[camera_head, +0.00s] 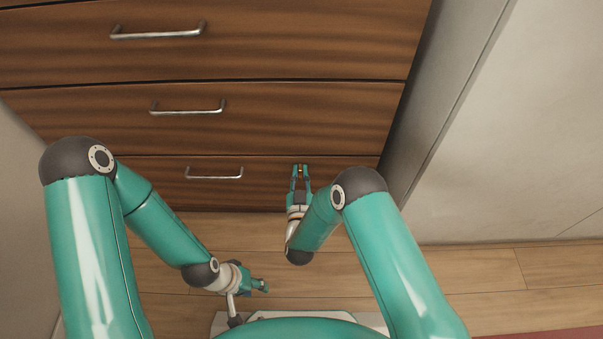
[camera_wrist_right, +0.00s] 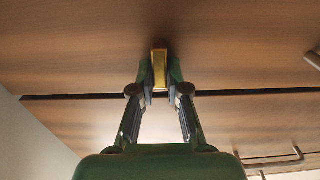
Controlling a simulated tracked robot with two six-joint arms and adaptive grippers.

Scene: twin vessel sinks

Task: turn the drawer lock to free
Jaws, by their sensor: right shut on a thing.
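The drawer lock (camera_wrist_right: 160,66) is a small brass-coloured piece on the wooden drawer front, seen in the right wrist view. My right gripper (camera_wrist_right: 160,78) is shut on it, with one finger on each side. In the head view my right gripper (camera_head: 300,170) reaches the right part of the lowest drawer (camera_head: 265,192), and its fingers mostly hide the lock there. My left gripper (camera_head: 264,286) is low over the floor, away from the drawers; its fingers are too small to tell whether they are open.
Three wooden drawers with metal handles fill the back; the lowest handle (camera_head: 214,174) is left of my right gripper. The middle handle (camera_head: 188,107) and top handle (camera_head: 158,32) are above. A grey wall panel (camera_head: 440,110) stands to the right. Wooden floor (camera_head: 480,270) is clear at right.

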